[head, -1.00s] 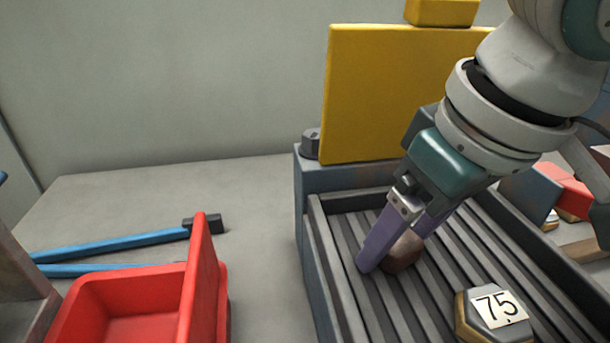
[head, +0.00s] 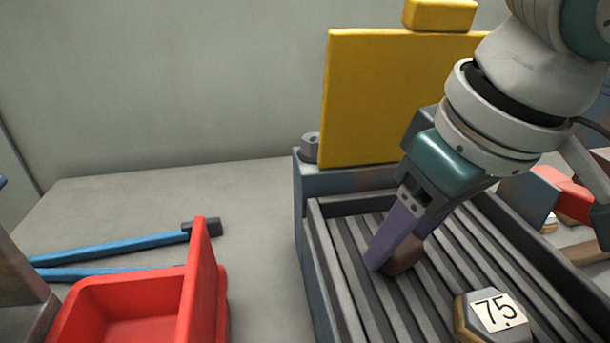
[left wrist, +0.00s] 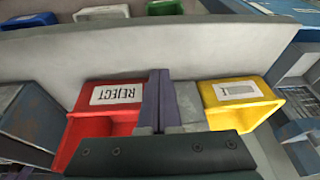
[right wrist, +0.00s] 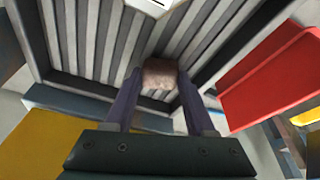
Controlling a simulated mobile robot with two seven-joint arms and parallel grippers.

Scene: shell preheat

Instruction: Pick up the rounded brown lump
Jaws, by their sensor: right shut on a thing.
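The rounded brown lump (head: 407,258) sits low at the slatted grey tray (head: 355,265), partly hidden behind a finger in the head view. My right gripper (head: 396,262) points down and is shut on it. In the right wrist view the lump (right wrist: 160,76) lies between the purple fingertips (right wrist: 160,85), over the slats near a tray corner. I cannot tell whether it still touches the slats. My left gripper (left wrist: 158,85) is shut and empty in the left wrist view, its two purple fingers side by side.
A hexagonal weight marked 75 (head: 492,315) lies on the slats close to the lump. A yellow panel (head: 385,100) stands behind the tray. A red bin (head: 205,285) and blue-handled tool (head: 120,245) are at left. The left wrist view shows a REJECT bin (left wrist: 85,128) and a yellow bin (left wrist: 250,115).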

